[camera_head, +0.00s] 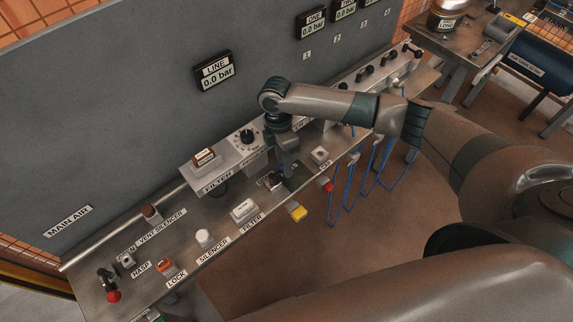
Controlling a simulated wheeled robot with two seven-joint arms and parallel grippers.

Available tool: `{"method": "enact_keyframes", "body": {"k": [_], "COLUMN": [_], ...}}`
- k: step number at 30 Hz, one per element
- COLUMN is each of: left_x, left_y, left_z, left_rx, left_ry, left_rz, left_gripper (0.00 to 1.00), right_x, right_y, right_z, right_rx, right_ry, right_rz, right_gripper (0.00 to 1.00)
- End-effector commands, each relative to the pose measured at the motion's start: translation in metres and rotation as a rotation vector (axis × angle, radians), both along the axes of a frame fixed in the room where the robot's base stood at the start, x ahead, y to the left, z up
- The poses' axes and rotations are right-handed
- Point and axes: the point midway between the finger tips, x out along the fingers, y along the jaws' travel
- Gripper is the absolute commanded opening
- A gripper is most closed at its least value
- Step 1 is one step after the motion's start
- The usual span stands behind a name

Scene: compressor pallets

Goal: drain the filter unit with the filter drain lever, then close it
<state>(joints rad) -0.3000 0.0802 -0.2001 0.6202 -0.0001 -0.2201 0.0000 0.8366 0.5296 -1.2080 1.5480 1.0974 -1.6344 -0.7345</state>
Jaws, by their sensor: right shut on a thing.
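The filter unit (205,172) is a grey box labelled FILTER on the sloping bench, with a brown-topped block on it and a dark part below its front edge. My right gripper (277,180) comes down from the right, to the right of the filter unit and just below the regulator box. It is shut on a small dark part, which I take for the filter drain lever. The gripper mostly hides that part and its label, so I cannot tell the lever's angle. My left gripper is out of view.
The LINE gauge (215,71) on the panel reads 0.0 bar. The bench holds a white silencer (204,238), a white FILTER-labelled block (244,210), an orange lock (166,267) and a red-knobbed lever (112,294). Blue cords (376,165) hang off the front edge.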

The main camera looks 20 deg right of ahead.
Motion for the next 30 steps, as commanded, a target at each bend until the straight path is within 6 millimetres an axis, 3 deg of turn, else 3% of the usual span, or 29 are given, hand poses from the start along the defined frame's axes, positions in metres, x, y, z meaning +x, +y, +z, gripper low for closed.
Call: {"method": "enact_keyframes", "body": {"k": [17, 18, 20, 30], "left_x": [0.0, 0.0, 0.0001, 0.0], "left_y": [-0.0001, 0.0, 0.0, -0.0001], "left_z": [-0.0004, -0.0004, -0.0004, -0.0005], "left_rx": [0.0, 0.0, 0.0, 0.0], "left_ry": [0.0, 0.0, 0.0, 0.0], "left_rz": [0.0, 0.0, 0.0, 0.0], "left_gripper": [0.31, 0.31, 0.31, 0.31], "right_x": [0.0029, 0.0029, 0.0029, 0.0029], "right_y": [0.002, 0.002, 0.0019, 0.0017], "right_z": [0.001, 0.001, 0.0009, 0.0004], "right_rx": [0.002, 0.002, 0.002, 0.002], "right_ry": [-0.002, -0.002, -0.002, -0.002], "right_rz": [0.05, 0.05, 0.05, 0.049], "right_gripper": [0.02, 0.29, 0.43, 0.43]}}
